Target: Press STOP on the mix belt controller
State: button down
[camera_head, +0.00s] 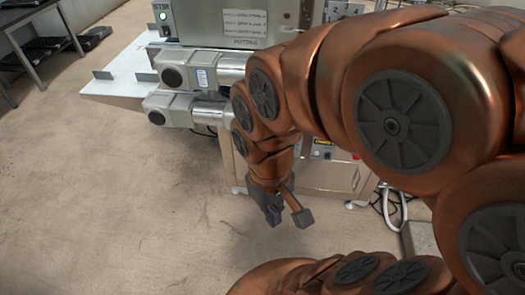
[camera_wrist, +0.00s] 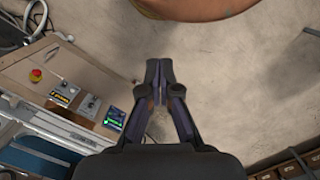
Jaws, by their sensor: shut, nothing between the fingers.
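My gripper (camera_wrist: 159,68) is shut and empty, its dark fingers together over bare floor in the wrist view. Left of it is a tan cabinet with small control units: a unit with a yellow label (camera_wrist: 65,91), a grey knob unit (camera_wrist: 91,105) and a unit with a lit teal display (camera_wrist: 114,118). A red mushroom button (camera_wrist: 36,75) sits farther left. The fingers touch none of these. I cannot read which unit is the mix belt controller, and no STOP key is legible. In the head view my arm hides most of the cabinet; a yellow label (camera_head: 322,142) shows beside it.
A grey box marked POTTING (camera_head: 240,30) stands at the top of the head view. Two motors (camera_head: 185,75) jut left below it. A dark table (camera_head: 40,45) is at the far left. Cables (camera_head: 392,195) lie at right. The floor at left is clear.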

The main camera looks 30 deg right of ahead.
jog(key=w+d+f+n+t+h+b, duration=0.1)
jog(key=w+d+f+n+t+b, duration=0.15)
jog(key=w+d+f+b, duration=0.5)
jog(key=w+d+f+n+t+h+b, duration=0.1)
jog(key=w+d+f+t+b, duration=0.3)
jog(key=w+f+b, duration=0.65)
jog(key=w+d+f+n+t+b, duration=0.25)
jog(key=w+d+f+b, duration=0.3)
jog(key=w+f, duration=0.65)
jog(key=w+d+f+n+t+y+b, duration=0.1)
jog(key=w+d+f+n+t+b, duration=0.1)
jog(key=f+b, duration=0.7)
jog(key=w+d+f+n+t+y+b, duration=0.2)
jog(key=w+d+f+t+b, duration=0.2)
jog(key=w+f+t+b, duration=0.3)
notch_tip(320, 180, down, 2)
jog(key=w+b, duration=0.1)
jog(key=b, duration=0.2)
jog(key=shift+w+d+n+y+b, duration=0.25)
jog(key=shift+d+n+y+b, duration=0.05)
jog(key=shift+b, duration=0.05)
jog(key=shift+w, duration=0.1)
